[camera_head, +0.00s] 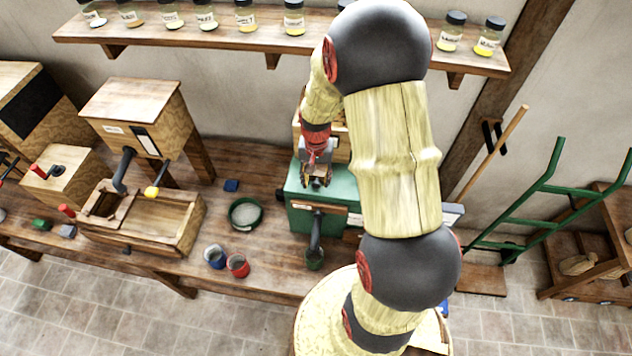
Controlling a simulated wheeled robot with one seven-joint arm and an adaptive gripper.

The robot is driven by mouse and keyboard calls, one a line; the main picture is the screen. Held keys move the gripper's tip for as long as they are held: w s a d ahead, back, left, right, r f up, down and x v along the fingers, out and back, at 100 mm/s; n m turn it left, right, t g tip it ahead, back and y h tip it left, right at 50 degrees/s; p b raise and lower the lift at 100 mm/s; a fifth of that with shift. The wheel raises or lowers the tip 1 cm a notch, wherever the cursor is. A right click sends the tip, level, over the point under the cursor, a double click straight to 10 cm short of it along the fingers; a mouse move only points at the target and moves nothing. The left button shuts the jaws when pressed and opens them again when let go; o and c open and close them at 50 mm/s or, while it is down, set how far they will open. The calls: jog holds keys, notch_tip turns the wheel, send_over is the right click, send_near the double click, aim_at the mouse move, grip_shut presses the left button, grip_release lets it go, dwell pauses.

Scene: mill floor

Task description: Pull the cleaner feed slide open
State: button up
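A green box-shaped machine (300,213) stands on the bench near the middle, with a wooden part above it at the back and a dark spout at its front. I take it to be the cleaner, but its labels are too small to read. My gripper (316,183) points down at the top of the green machine, close to the wooden part. I cannot tell whether it touches anything or whether its fingers are open. The feed slide is not clearly visible; my gripper and arm cover part of this area.
On the bench (262,275) are a wooden mill with a hopper (135,115), a wooden trough (160,222), a round green-rimmed dish (244,214), a blue cup (214,256) and a red cup (238,265). A shelf (210,40) of jars hangs above. A green hand truck (520,210) stands right.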

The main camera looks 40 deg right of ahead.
aim_at(316, 183)
notch_tip(316, 183, up, 10)
dwell(0.4)
jog(key=shift+r, duration=0.1)
jog(key=shift+s, duration=0.1)
